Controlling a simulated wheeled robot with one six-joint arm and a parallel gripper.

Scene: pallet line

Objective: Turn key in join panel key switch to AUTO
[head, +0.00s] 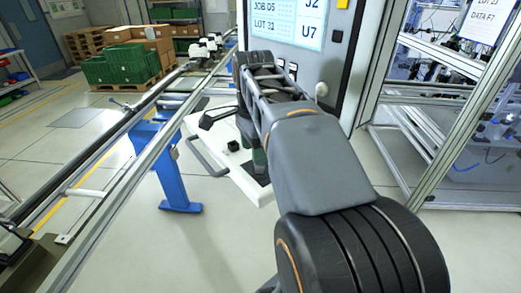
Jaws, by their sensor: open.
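My arm runs from the lower right up to the middle of the head view, and its far end lies in front of the grey panel cabinet (346,64). I cannot make out my gripper's fingertips, as the arm hides that area. Small dark and white controls (292,69) show beside the arm. No key or AUTO mark can be read.
A rail conveyor (130,155) on a blue leg (172,165) runs along the left. A metal-framed enclosure (465,125) is at right. Green crates (110,68) stand far back.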

